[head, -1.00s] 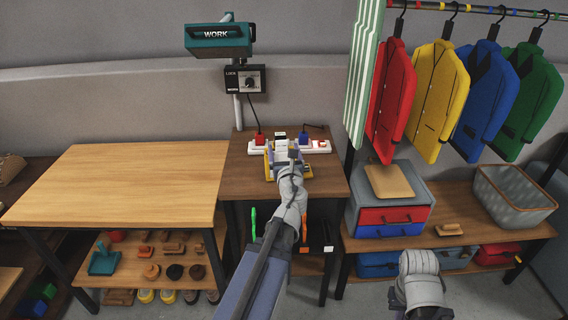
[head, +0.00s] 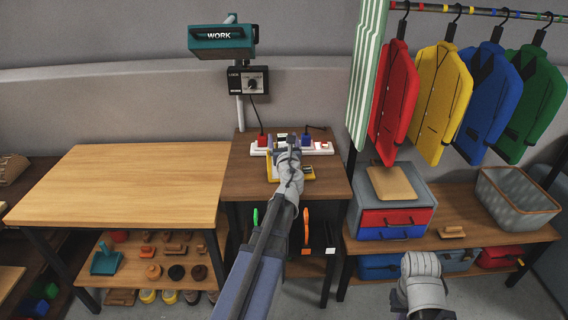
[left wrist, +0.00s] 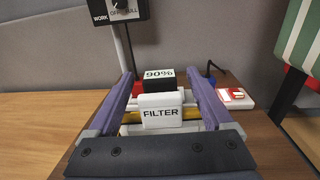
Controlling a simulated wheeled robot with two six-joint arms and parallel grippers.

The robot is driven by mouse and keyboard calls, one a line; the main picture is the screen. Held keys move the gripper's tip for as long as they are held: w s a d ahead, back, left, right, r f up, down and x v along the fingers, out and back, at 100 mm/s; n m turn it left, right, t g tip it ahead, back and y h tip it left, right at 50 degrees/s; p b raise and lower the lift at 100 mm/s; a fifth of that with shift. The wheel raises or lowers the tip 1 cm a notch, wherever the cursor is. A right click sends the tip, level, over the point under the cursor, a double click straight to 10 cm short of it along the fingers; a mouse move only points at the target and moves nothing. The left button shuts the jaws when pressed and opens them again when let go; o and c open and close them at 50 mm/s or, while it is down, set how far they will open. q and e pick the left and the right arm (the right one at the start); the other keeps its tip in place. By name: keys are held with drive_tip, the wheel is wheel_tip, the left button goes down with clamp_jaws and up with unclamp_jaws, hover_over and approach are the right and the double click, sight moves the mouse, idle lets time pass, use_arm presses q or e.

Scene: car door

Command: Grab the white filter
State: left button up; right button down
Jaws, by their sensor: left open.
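The white filter (left wrist: 161,112), a small block lettered FILTER, stands between the two purple fingers of my left gripper (left wrist: 163,95) in the left wrist view. The fingers are spread, with gaps showing beside the filter. It sits in front of a yellow and white device (left wrist: 190,114), which also shows in the head view (head: 272,172). In the head view my left gripper (head: 288,140) is over this device and hides the filter. Of my right arm only a grey link shows at the bottom; its gripper is out of sight.
A black block marked 90% (left wrist: 159,78) stands just behind the filter. A white power strip (head: 322,148) with plugs lies at the back of the brown table (head: 240,184). A lamp post with a WORK sign (head: 222,38) rises behind. The light wooden table (head: 130,185) at left is clear.

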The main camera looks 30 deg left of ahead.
use_arm(q)
clamp_jaws()
idle(0.5)
